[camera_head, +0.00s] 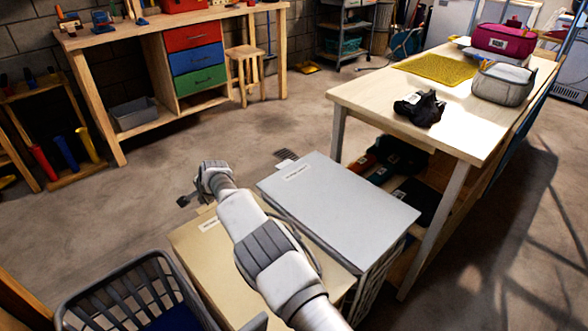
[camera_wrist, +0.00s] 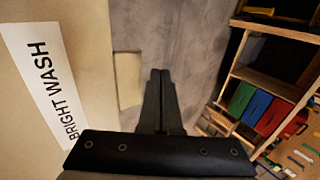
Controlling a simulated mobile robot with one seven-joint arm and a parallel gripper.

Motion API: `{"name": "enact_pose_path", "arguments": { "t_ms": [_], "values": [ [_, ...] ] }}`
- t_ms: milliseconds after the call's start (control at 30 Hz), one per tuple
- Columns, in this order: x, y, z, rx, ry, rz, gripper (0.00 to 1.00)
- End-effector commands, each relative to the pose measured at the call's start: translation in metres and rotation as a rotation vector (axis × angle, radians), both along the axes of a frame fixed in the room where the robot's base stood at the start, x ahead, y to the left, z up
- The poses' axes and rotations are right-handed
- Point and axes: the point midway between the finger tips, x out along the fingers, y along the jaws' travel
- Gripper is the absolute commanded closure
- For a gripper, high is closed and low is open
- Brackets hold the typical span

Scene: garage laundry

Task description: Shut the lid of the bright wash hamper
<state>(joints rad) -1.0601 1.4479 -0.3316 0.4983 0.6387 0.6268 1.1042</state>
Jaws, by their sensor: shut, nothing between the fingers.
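The bright wash hamper's beige lid (camera_head: 190,245) lies flat or nearly flat over its box, lower centre in the head view, partly hidden under my arm. I cannot tell if a small gap remains at its edge. Its label reading "BRIGHT WASH" (camera_wrist: 45,75) and the beige lid surface (camera_wrist: 85,30) fill the left of the wrist view. A small beige tab (camera_wrist: 128,80) sticks out past the lid's edge. My gripper (camera_head: 182,202) is just beyond that far edge; its fingers (camera_wrist: 160,72) are together and empty, beside the tab.
A hamper with a pale grey lid (camera_head: 340,200) stands close on the right, its lid flat. A grey slatted basket (camera_head: 130,290) is at the lower left. A wooden table (camera_head: 370,90) stands at the right, a workbench (camera_head: 130,40) at the back left. Floor between is clear.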

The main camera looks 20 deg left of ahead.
Motion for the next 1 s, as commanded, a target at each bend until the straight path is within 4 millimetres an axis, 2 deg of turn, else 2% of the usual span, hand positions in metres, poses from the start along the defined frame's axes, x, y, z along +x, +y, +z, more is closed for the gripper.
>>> {"name": "enact_pose_path", "arguments": {
  "t_ms": [167,567,1000],
  "values": [
    [0.000,-0.001,0.003,0.001,0.000,-0.001,1.00],
    [-0.008,-0.016,0.029,0.001,0.002,-0.001,1.00],
    [-0.020,-0.048,0.074,0.001,0.001,0.000,1.00]
  ]
}}
